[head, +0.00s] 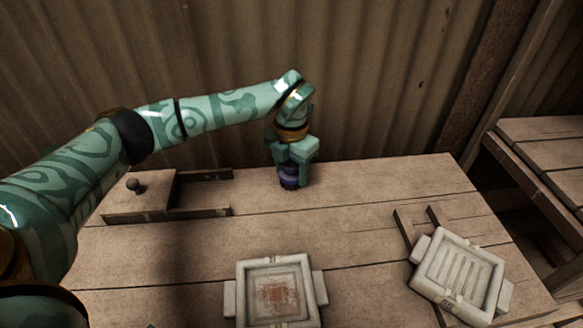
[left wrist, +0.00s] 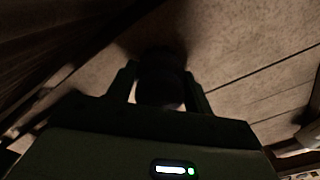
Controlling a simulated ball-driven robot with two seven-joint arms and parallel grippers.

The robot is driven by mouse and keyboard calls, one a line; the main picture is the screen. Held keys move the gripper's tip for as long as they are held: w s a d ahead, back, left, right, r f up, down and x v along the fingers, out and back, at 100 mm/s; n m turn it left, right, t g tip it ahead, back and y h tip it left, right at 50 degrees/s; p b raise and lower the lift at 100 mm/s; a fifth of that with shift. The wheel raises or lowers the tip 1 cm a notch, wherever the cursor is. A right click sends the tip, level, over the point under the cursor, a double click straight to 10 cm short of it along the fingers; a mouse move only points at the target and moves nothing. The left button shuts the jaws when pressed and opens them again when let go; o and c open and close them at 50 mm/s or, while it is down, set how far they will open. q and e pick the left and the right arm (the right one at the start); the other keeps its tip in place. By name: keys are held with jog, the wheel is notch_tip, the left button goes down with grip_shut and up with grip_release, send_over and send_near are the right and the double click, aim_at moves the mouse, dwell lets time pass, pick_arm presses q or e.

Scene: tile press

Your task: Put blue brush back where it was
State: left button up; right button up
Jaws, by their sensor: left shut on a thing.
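A small dark blue, roundish thing (head: 289,177), which looks like the blue brush, stands at the back of the table. My left gripper (head: 291,163) points down over it and is shut on it. The gripper covers its upper part. In the left wrist view the held thing is a dark round shape (left wrist: 160,85) between the two fingers (left wrist: 160,98); its colour is too dark to tell there. I cannot tell whether its lower end touches the table. My right gripper is in neither view.
A wooden box with a knobbed lid (head: 140,198) sits at the back left. A pale square mould (head: 241,290) with reddish residue is at the front middle. A ribbed pale mould (head: 458,243) leans on a wooden frame (head: 403,226) at right. A corrugated wall (head: 370,80) rises behind.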

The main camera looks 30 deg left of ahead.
pick_arm(q)
jog(key=o, duration=1)
notch_tip(320, 180, up, 12)
jog(key=p, duration=0.4)
jog(key=shift+f, duration=0.15)
jog(key=shift+r+p, duration=0.3)
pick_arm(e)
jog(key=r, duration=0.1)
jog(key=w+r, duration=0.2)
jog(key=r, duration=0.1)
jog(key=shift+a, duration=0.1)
